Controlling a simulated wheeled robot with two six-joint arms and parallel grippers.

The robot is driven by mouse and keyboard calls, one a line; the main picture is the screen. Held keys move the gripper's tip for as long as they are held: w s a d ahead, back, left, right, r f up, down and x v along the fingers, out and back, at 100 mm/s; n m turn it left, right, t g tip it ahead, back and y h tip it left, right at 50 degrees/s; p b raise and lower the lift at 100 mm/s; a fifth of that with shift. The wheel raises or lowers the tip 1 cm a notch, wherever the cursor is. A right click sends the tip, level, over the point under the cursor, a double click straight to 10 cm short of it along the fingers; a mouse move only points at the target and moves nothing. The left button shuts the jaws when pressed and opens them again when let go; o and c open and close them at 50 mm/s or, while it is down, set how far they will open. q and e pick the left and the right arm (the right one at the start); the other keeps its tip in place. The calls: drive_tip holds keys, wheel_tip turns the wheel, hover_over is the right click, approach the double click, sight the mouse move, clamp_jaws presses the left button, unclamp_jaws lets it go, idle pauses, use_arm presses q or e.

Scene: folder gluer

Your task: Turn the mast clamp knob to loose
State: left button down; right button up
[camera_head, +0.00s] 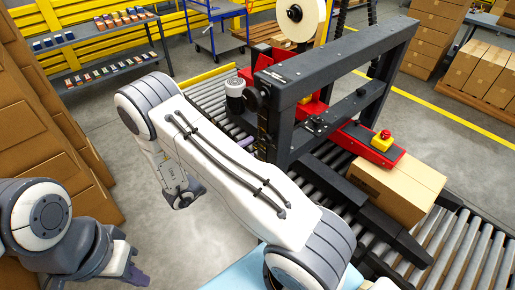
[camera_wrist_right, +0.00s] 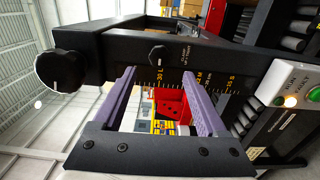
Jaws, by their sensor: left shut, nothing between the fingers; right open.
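In the right wrist view, a small dark knob (camera_wrist_right: 157,55), apparently the mast clamp knob, sits on the black machine beam beside small white lettering and above a yellow scale. My right gripper (camera_wrist_right: 159,76) is open, with its purple fingers pointing at the beam and the knob just above the gap between the tips. The knob is apart from both fingers; its exact setting is too small to read. In the head view, my right arm hides most of this gripper. My left gripper (camera_head: 134,275) is shut and empty at the lower left, away from the machine.
A panel with lit buttons (camera_wrist_right: 292,102) is at the right. In the head view, a cardboard box (camera_head: 400,185) lies on the roller conveyor (camera_head: 475,245). Stacked cartons (camera_head: 40,150) stand left.

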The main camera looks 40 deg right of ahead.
drive_tip(key=shift+s+a+b, duration=0.15)
drive_tip(key=shift+a+b, duration=0.35)
drive_tip(key=shift+a, duration=1.45)
